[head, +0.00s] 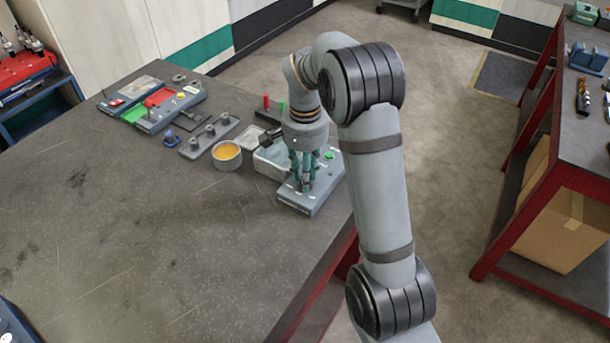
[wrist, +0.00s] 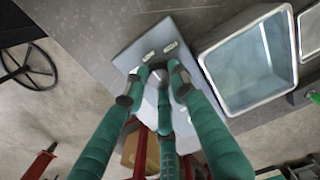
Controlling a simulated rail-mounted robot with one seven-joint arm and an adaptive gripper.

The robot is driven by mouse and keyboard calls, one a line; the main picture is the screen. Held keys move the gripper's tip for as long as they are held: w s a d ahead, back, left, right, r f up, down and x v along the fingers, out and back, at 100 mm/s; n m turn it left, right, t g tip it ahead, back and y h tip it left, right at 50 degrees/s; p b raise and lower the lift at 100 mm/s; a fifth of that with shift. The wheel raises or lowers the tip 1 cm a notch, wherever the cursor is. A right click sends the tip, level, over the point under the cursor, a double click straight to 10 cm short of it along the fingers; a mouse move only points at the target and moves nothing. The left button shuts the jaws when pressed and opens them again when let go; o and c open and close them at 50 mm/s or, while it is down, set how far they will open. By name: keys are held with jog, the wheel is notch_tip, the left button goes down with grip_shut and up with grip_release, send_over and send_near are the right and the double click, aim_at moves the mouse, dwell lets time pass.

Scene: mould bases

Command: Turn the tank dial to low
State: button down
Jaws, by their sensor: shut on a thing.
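The tank dial (wrist: 158,79) is a dark round knob on a grey control box (wrist: 133,48), seen in the wrist view. Two small white labels (wrist: 148,55) sit on the box beside the dial; I cannot read them surely. My gripper (wrist: 157,84) has green fingers, which point down and are closed around the dial. In the head view my gripper (head: 304,184) is over the grey control box (head: 318,197) near the bench's right edge, and its fingers hide the dial. The dial's pointer setting cannot be made out. The tank (wrist: 252,62) is a clear water-filled bin beside the box.
The tank's rim (head: 262,171) and a round tub of orange stuff (head: 227,155) stand left of the box. A rack (head: 208,135) and trays (head: 152,105) lie farther back. The front left of the bench (head: 150,240) is clear.

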jog(key=c, duration=1.4)
grip_release()
jog(key=shift+c, duration=0.2)
notch_tip(320, 180, up, 12)
notch_tip(320, 180, down, 12)
jog(key=shift+f, duration=0.1)
dwell(0.4)
